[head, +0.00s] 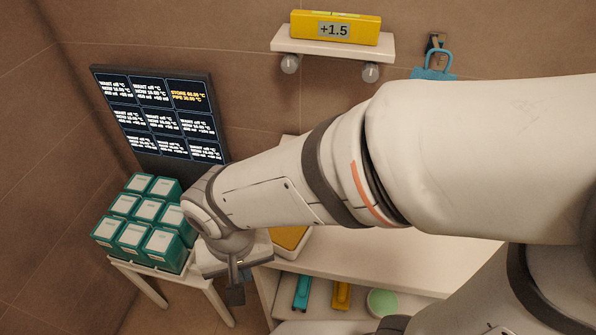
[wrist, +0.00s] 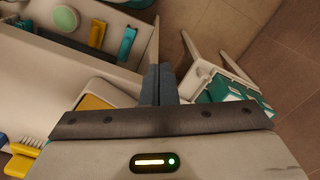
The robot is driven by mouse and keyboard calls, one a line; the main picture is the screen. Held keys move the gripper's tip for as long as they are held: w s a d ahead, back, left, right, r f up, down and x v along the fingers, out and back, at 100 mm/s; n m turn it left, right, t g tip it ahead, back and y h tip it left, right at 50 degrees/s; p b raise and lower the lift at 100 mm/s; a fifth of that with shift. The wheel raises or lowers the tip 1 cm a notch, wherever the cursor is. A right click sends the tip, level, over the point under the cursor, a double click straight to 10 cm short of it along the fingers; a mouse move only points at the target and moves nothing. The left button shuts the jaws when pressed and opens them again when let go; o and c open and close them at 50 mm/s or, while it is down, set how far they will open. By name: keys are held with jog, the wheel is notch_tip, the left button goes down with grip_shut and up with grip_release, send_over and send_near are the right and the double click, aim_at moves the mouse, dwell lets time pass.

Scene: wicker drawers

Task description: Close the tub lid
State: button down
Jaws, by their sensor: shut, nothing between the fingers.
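Several teal tubs (head: 147,208) with pale square tops stand in a tight block on a small white stand (head: 150,280) at the left. They also show at the right of the wrist view (wrist: 222,88). I cannot tell which tub or lid is meant, and no lid is clearly raised. My gripper's dark fingers (wrist: 160,74) are together and empty in the wrist view. They point down between the stand and the counter. In the head view my wrist hides part of the block's right side.
A white counter (head: 370,262) with an open drawer stands right of the tubs; the drawer holds teal and yellow items and a green round thing (head: 382,302). A dark screen (head: 160,115) stands behind the tubs. A shelf (head: 331,46) holds a yellow "+1.5" display.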

jog(key=shift+r, duration=0.1)
notch_tip(320, 180, up, 8)
jog(key=p, duration=0.6)
jog(key=shift+p, duration=0.3)
